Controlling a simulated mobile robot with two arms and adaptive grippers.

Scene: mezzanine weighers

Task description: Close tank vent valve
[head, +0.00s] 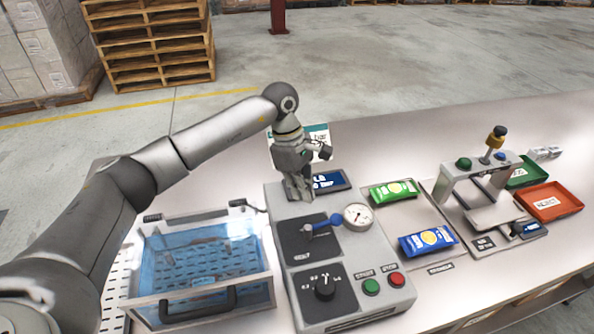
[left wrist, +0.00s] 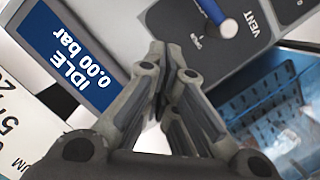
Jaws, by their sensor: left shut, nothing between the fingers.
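The vent valve is a blue lever (head: 325,222) on a dark plate of the grey control panel (head: 275,205). In the head view its handle points right and slightly away, toward the gauge. In the left wrist view the lever (left wrist: 212,10) shows at the top, with its pivot by the VENT label (left wrist: 262,22). The lever's far end is cut off there. My left gripper (head: 305,197) is over the panel's back part, beyond the lever and apart from it. Its fingers (left wrist: 172,52) are shut and empty. My right gripper is not in view.
A clear blue tank (head: 200,260) with a black handle stands left of the panel. The panel also carries a gauge (head: 358,216), black knob (head: 325,287), green button (head: 371,286), red button (head: 397,279) and display (left wrist: 75,50) reading IDLE, 0.00 bar. Pouches (head: 427,240) lie right.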

